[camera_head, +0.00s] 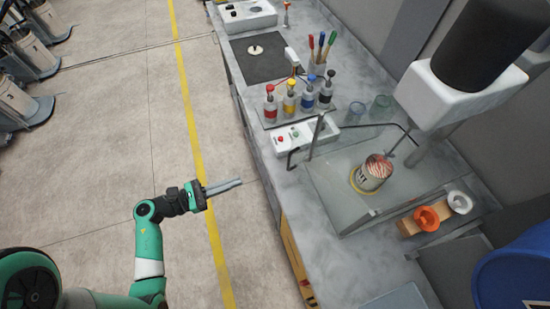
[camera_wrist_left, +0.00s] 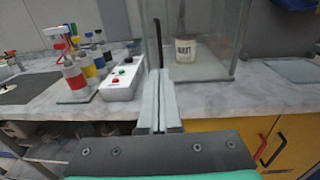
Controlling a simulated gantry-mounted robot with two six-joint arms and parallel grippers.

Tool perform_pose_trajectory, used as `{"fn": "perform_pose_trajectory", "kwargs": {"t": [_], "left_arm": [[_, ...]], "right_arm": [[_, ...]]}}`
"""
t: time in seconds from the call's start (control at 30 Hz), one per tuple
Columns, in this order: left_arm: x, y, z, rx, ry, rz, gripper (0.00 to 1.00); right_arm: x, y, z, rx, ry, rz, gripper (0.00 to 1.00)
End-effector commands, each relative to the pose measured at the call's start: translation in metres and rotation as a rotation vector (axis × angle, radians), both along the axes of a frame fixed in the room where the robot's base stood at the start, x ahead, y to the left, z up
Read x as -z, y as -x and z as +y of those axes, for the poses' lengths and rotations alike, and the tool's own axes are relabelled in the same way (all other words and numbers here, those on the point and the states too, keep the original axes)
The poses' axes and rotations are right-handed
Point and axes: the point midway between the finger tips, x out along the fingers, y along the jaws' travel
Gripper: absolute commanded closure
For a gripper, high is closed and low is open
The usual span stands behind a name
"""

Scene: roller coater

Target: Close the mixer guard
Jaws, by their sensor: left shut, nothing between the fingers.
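My left gripper (camera_head: 238,183) is shut and empty, over the floor just left of the bench's front edge. In the left wrist view its closed fingers (camera_wrist_left: 160,80) point at the bench. The mixer guard (camera_head: 340,190) is a clear-walled enclosure on the bench, right of and apart from the gripper; it also shows in the left wrist view (camera_wrist_left: 220,70). A thin dark bar (camera_head: 352,126) runs near its top. The mixer (camera_head: 455,92) has a white head and black motor, with a shaft reaching toward a labelled can (camera_head: 370,174). I cannot tell how far the guard is open.
A white control box (camera_head: 290,138) with red and green buttons sits left of the guard. Several coloured bottles (camera_head: 290,102) stand behind it. Orange and white rings (camera_head: 428,218) lie on a wooden holder at the right. A blue drum (camera_head: 515,275) is at lower right.

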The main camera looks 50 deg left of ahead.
Motion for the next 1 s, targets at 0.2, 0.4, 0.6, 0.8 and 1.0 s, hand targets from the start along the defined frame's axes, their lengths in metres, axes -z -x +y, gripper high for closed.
{"fn": "perform_pose_trajectory", "kwargs": {"t": [0.2,0.4,0.6,0.8,1.0], "left_arm": [[0.000,-0.024,-0.009,0.008,0.000,0.000,1.00],[0.001,-0.066,-0.022,0.009,0.000,0.000,1.00],[0.001,-0.106,-0.033,0.006,0.000,-0.001,1.00],[0.002,-0.128,-0.039,0.002,0.001,0.000,1.00],[0.002,-0.133,-0.040,-0.001,0.001,0.000,1.00]], "right_arm": [[-0.002,0.000,0.000,0.000,0.000,0.001,0.50],[-0.004,0.000,0.000,0.000,0.000,0.001,0.50],[-0.005,0.000,0.000,0.000,0.000,0.000,0.50],[-0.005,0.000,0.000,0.000,0.000,0.000,0.50],[-0.005,0.000,0.000,0.000,0.000,0.000,0.50]]}}
